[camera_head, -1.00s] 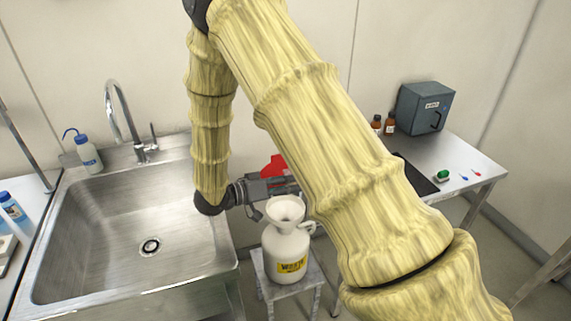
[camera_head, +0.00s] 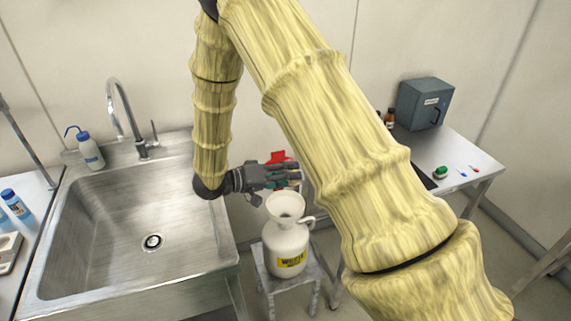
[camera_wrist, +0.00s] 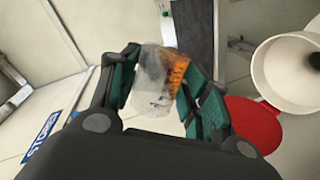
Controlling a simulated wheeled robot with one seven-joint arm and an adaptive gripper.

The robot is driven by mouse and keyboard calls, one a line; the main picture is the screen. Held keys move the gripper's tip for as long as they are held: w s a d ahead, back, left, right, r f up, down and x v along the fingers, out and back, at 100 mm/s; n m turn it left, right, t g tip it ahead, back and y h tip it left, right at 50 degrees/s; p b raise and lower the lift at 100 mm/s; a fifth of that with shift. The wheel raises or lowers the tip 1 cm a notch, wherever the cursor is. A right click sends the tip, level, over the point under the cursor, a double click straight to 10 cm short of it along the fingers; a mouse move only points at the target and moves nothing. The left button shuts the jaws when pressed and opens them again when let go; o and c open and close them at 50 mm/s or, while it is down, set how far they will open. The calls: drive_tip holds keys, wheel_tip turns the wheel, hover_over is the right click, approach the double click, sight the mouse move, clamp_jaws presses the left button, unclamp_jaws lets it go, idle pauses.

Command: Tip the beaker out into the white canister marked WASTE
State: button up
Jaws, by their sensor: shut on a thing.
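The white canister (camera_head: 288,248) stands upright on a small metal stool and has a yellow label reading WASTE. A white funnel (camera_head: 286,207) sits in its mouth; the funnel also shows at the right of the wrist view (camera_wrist: 288,68). My gripper (camera_head: 292,177) is just above and behind the funnel. In the wrist view it is shut on a clear beaker (camera_wrist: 150,75), with orange contents toward the beaker's right side, the funnel's side. The beaker is apart from the funnel there. The head view hardly shows the beaker, and its exact tilt is unclear.
A steel sink (camera_head: 110,225) lies left of the canister, with a tap (camera_head: 122,115) and a wash bottle (camera_head: 88,150). A side table (camera_head: 465,165) at right holds a grey box (camera_head: 424,103). My arm hides the middle.

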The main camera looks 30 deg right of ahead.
drive_tip(key=shift+r+n, duration=0.3)
drive_tip(key=shift+n, duration=0.1)
drive_tip(key=shift+w+r+n+g+p, duration=0.2)
drive_tip(key=shift+r+n+g+p, duration=0.15)
drive_tip(key=shift+n, duration=0.25)
drive_tip(key=shift+w+d, duration=0.1)
drive_tip(key=shift+w, duration=0.1)
drive_tip(key=shift+w+d+r+n+g, duration=0.15)
drive_tip(key=shift+w+r+n+g, duration=0.2)
drive_tip(key=shift+w+n, duration=0.35)
drive_tip(key=shift+r+p, duration=0.1)
drive_tip(key=shift+p, duration=0.3)
drive_tip(key=shift+y, duration=0.3)
